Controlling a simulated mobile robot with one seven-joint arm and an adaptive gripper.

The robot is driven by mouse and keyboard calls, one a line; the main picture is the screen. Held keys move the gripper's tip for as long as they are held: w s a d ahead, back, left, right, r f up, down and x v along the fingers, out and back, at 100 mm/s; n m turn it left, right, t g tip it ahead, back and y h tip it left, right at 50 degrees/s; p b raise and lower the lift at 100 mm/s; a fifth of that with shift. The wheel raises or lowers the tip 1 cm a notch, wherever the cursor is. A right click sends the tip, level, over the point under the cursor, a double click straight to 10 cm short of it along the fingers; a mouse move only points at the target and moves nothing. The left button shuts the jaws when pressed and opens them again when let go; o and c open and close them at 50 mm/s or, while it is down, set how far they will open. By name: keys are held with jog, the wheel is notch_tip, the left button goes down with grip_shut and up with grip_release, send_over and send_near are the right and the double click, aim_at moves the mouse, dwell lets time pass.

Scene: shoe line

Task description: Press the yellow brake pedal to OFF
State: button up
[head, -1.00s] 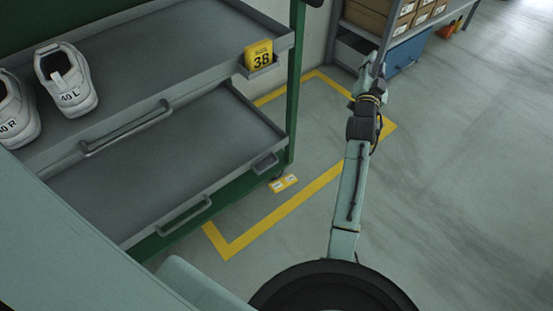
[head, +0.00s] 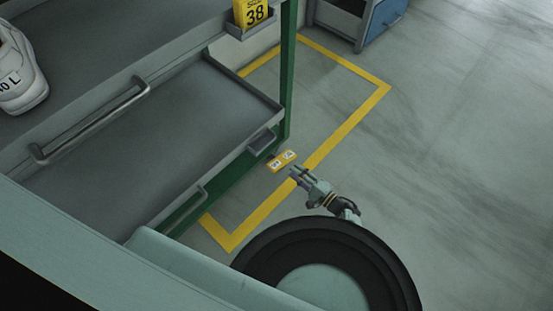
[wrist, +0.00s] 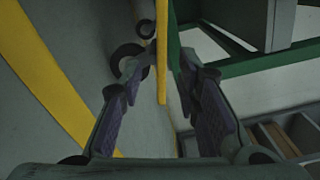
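The yellow brake pedal (head: 283,160) is at the foot of the green rack's corner post, low by the floor, in the head view. It carries two small pale labels, too small to read. My gripper (head: 296,174) is just below and right of the pedal, its fingers pointing towards it; a small gap seems to remain. In the wrist view my gripper (wrist: 155,95) is open and empty, its two padded fingers apart. A narrow yellow strip (wrist: 162,50) shows beyond the fingertips; I cannot tell whether it is the pedal or floor marking.
The green rack post (head: 288,80) and grey lower tray (head: 160,140) stand beside the pedal. Yellow floor tape (head: 345,125) outlines the bay. A dark caster wheel (wrist: 130,58) shows in the wrist view. The floor at right is clear.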

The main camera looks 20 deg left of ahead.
aim_at(277, 157)
jog(key=b+x, duration=0.1)
jog(key=x, duration=0.8)
jog(key=shift+w+a+b, duration=0.15)
jog(key=shift+a+b, duration=0.1)
jog(key=shift+b, duration=0.1)
grip_shut()
